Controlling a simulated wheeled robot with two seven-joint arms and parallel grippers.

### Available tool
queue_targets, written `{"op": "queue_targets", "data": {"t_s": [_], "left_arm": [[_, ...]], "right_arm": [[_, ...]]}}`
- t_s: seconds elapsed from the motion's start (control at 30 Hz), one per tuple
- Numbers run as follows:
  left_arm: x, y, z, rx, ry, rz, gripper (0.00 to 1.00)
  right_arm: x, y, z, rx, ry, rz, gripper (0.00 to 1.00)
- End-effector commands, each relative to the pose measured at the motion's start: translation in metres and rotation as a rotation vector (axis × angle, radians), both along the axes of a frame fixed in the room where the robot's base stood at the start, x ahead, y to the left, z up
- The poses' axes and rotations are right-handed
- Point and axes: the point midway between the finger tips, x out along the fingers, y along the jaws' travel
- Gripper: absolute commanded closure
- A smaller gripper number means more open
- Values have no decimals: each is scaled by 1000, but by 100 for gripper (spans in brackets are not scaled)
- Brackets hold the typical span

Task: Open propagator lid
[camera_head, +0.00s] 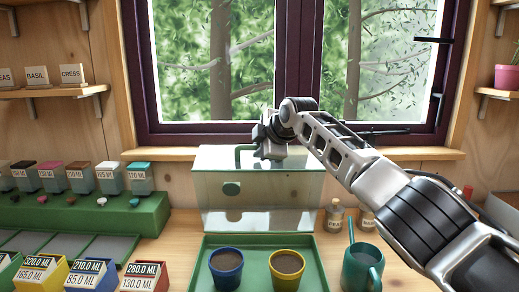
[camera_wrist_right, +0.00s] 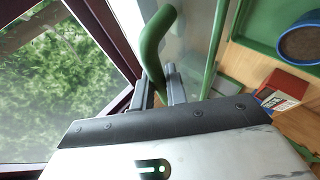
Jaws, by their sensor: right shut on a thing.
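The clear propagator lid (camera_head: 212,213) stands raised and steeply tilted at the back of the green tray (camera_head: 214,242). A round green knob (camera_head: 231,188) sits on its face and a green handle (camera_head: 241,152) is at its top. My right gripper (camera_head: 268,143) is at the handle, with its fingers closed on it. In the right wrist view the handle (camera_wrist_right: 154,42) comes up between the fingers (camera_wrist_right: 160,94). The tray holds a blue pot (camera_head: 226,270) and a yellow pot (camera_head: 288,267) of soil. My left gripper is out of view.
Coloured labelled boxes (camera_head: 92,274) and a green stepped rack (camera_head: 100,212) are at left. The window (camera_head: 290,70) is close behind the lid.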

Motion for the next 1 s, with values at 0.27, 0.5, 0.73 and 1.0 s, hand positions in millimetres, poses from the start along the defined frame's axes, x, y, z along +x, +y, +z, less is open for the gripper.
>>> {"op": "queue_targets", "data": {"t_s": [0.27,0.5,0.73,1.0], "left_arm": [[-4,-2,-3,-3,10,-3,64],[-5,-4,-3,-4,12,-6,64],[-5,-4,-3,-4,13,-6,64],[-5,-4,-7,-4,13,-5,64]], "right_arm": [[-3,0,-3,3,38,-2,100],[-3,-1,-4,2,40,-3,100],[-3,-1,-4,1,39,-2,64],[-5,-1,-4,0,40,0,64]]}}
